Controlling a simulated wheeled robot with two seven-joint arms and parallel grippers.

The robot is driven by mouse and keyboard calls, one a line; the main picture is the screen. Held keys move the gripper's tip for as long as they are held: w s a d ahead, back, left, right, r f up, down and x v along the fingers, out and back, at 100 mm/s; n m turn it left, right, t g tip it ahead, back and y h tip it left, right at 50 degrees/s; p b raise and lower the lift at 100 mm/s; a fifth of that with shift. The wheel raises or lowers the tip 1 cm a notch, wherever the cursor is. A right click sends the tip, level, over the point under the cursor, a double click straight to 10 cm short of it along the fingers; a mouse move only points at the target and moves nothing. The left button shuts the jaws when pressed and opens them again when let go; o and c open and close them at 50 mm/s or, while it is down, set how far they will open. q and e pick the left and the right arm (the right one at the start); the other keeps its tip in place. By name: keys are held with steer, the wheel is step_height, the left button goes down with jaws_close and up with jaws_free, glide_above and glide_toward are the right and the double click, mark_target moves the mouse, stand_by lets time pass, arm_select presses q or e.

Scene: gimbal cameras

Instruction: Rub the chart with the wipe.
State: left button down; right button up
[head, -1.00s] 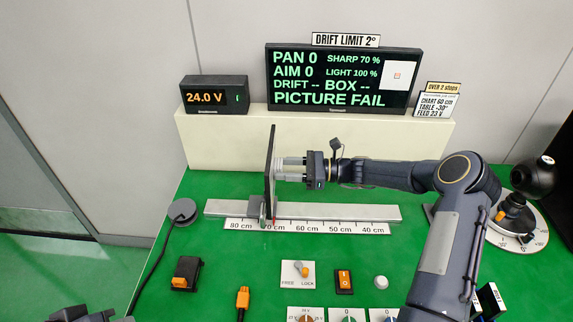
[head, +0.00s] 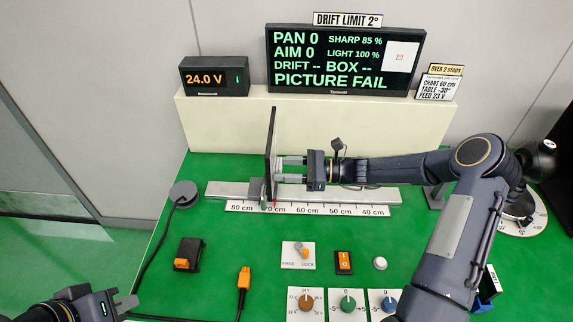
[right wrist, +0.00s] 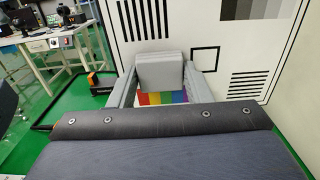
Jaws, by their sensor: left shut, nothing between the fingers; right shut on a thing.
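The chart (head: 271,145) stands upright on the rail and is seen nearly edge-on in the head view. In the right wrist view, its white face (right wrist: 208,30) carries black stripes, squares, grey patches and a rainbow strip. My right gripper (head: 290,168) is shut on the wipe, a grey block (right wrist: 162,73) in the right wrist view. The wipe is at the chart's face, over the rainbow strip; contact is hard to tell. My left gripper (head: 122,307) is shut and empty at the bottom left, away from the chart.
The monitor (head: 344,60) reads SHARP 85 %, LIGHT 100 %, PICTURE FAIL. The rail (head: 340,195) has a centimetre scale. In front are a FREE/LOCK lever (head: 300,252), an orange switch (head: 344,262), several knobs and an orange cable plug (head: 244,278). A dial turntable (head: 514,232) is at right.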

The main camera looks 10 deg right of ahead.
steer(key=shift+s+a+r+p, duration=0.15)
steer(key=shift+s+a, duration=0.1)
steer(key=shift+s, duration=0.4)
steer(key=shift+s+a+r+p, duration=0.15)
steer(key=shift+s+a, duration=0.1)
steer(key=shift+s, duration=0.4)
steer(key=shift+d+r+p, duration=0.1)
steer(key=shift+r+p, duration=0.2)
steer(key=w+d+b, duration=0.2)
steer(key=w, duration=0.7)
steer(key=shift+d+f+b, duration=0.15)
steer(key=shift+d+b, duration=0.1)
steer(key=shift+b, duration=0.05)
